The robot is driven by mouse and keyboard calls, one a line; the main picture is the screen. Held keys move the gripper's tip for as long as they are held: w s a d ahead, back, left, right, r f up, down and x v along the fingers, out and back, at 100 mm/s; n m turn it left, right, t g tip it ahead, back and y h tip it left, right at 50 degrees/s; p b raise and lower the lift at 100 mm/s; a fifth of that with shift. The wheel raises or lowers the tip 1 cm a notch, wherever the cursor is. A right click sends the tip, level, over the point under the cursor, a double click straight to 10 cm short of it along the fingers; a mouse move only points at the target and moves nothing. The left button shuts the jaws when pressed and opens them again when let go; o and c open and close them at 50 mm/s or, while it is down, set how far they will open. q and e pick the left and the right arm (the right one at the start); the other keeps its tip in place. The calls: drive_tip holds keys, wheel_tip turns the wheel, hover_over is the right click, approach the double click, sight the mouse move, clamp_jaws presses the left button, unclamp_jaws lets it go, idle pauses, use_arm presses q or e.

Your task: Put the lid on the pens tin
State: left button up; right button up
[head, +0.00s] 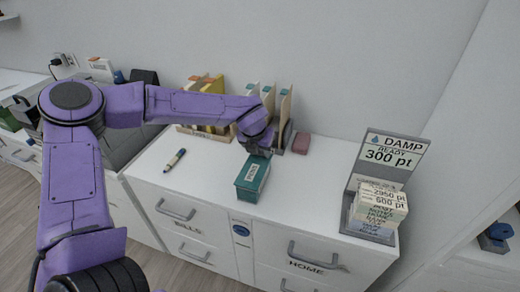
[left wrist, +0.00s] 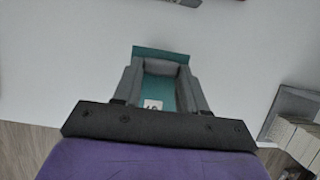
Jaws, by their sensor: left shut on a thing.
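The teal pens tin (head: 247,192) stands upright on the white desk top, close to its front edge. Its teal lid (head: 254,172), with a white label, shows over it in the head view. Whether the lid is fully seated I cannot tell. My left gripper (head: 259,151) is at the back end of the lid, shut on it. In the left wrist view my left gripper (left wrist: 163,78) has a finger on each side of the teal lid (left wrist: 165,54), and part of the white label shows between them. My right gripper is not in view.
A blue marker (head: 175,160) lies on the desk to the left. File holders (head: 205,125) and a pink block (head: 301,143) stand behind. A grey card stand (head: 385,170) is at the right. The desk between tin and stand is clear.

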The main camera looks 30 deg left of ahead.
sight(255, 166)
use_arm(q)
drive_tip(key=o, duration=1.1)
drive_tip(key=shift+o, duration=0.2)
drive_tip(key=a+v, duration=0.1)
drive_tip(key=v, duration=0.9)
drive_tip(key=shift+d+r, duration=0.25)
drive_tip(key=shift+d, duration=0.25)
drive_tip(key=shift+s, duration=0.15)
